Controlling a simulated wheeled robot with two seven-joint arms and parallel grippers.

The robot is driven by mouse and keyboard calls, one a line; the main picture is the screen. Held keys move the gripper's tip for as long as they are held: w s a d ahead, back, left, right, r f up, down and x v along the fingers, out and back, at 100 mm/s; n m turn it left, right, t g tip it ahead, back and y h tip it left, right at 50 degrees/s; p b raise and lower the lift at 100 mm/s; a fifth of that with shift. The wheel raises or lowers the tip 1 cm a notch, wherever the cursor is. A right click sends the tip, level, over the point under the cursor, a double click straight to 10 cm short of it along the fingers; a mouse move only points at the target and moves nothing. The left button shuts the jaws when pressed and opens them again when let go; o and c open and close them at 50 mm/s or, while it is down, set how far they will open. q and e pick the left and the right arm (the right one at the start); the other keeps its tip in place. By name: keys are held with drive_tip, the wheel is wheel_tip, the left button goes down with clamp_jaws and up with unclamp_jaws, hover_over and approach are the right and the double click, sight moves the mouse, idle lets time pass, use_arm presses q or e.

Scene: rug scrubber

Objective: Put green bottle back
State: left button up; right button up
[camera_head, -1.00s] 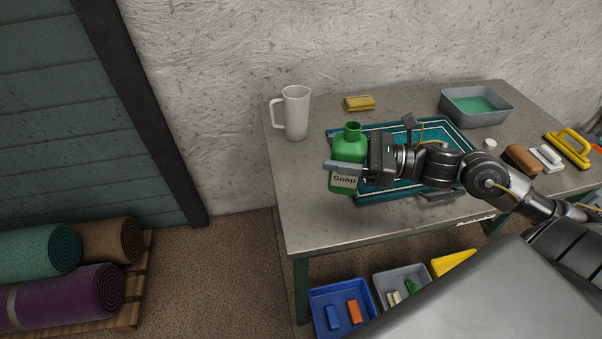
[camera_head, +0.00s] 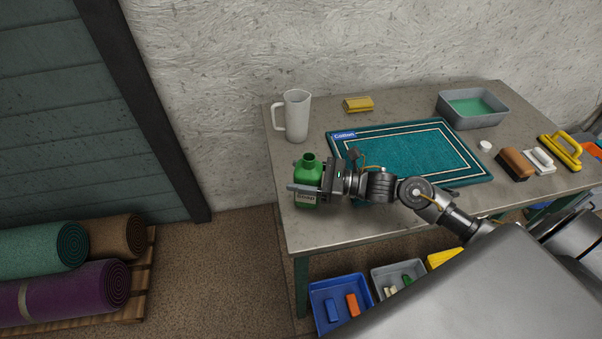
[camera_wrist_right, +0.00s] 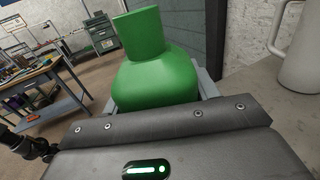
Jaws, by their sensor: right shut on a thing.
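The green bottle (camera_head: 308,171) is upright and uncapped, with a pale label partly covered by my gripper. My right gripper (camera_head: 306,189) is shut around the bottle's body at the left front part of the table (camera_head: 345,232). In the right wrist view the bottle (camera_wrist_right: 155,75) stands between the fingers, its neck pointing up. I cannot tell whether its base touches the tabletop. A white cap-like disc (camera_head: 485,146) lies right of the rug. My left gripper is not in view.
A teal rug (camera_head: 410,150) labelled Cotton lies on the table. A white pitcher (camera_head: 296,115) stands behind the bottle. A yellow sponge (camera_head: 358,104), a grey basin of green liquid (camera_head: 440,108) and brushes (camera_head: 515,164) are farther back and right. Bins (camera_head: 340,303) sit below.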

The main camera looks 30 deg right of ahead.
drive_tip(key=shift+f, duration=0.2)
drive_tip(key=shift+f, duration=0.15)
drive_tip(key=o, duration=0.9)
drive_tip(key=shift+f+b, duration=0.1)
drive_tip(key=shift+b, duration=0.2)
drive_tip(key=o, duration=0.4)
drive_tip(key=shift+o, duration=0.2)
